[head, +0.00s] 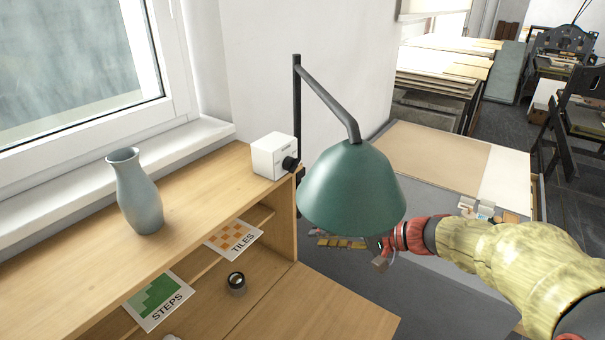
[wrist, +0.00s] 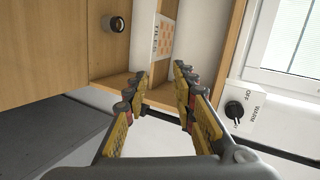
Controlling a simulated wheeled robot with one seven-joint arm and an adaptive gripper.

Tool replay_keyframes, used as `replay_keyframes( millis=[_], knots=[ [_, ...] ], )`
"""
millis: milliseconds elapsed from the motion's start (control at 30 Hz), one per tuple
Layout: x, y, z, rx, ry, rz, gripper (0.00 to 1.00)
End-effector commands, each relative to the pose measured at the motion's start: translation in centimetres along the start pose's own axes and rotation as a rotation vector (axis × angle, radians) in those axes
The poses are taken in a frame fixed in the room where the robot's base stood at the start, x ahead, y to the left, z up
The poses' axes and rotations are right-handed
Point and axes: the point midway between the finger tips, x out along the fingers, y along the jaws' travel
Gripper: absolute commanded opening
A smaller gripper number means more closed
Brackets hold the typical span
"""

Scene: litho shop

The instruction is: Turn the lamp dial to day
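The lamp dial is a black knob (head: 290,164) on a white box (head: 270,153) at the right end of the wooden shelf top, beside the lamp's post. In the wrist view the knob (wrist: 233,110) is at the right, with OFF and WARM readable on the white box (wrist: 247,122). Its pointer setting is too small to tell, and no day label is readable. The lamp has a green shade (head: 352,190) on a dark arm. My gripper (wrist: 158,80) is open and empty, apart from the knob, which lies to the right of its fingers. In the head view the lampshade hides part of my gripper.
A grey-blue vase (head: 138,190) stands on the shelf top. STEPS (head: 160,300) and TILES (head: 234,240) cards and a small dark cylinder (head: 237,284) are below. The lampshade hangs close to my wrist. A grey table (head: 440,290) lies beneath my arm.

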Motion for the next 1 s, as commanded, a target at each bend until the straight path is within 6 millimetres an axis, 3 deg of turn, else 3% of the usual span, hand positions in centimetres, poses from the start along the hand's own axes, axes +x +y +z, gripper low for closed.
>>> replay_keyframes(
  millis=[100,200,267,533,1000],
  knots=[
    [0.1,-4.4,-4.7,-0.089,0.109,-0.179,0.27],
    [-1.3,-8.6,-7.5,-0.2,0.207,-0.296,0.27],
    [-1.9,-10.2,-8.3,-0.26,0.251,-0.338,0.27],
    [-1.6,-11.0,-8.4,-0.379,0.279,-0.348,0.27],
    [4.2,-13.4,-9.6,-0.377,0.278,-0.347,0.27]
  ],
)
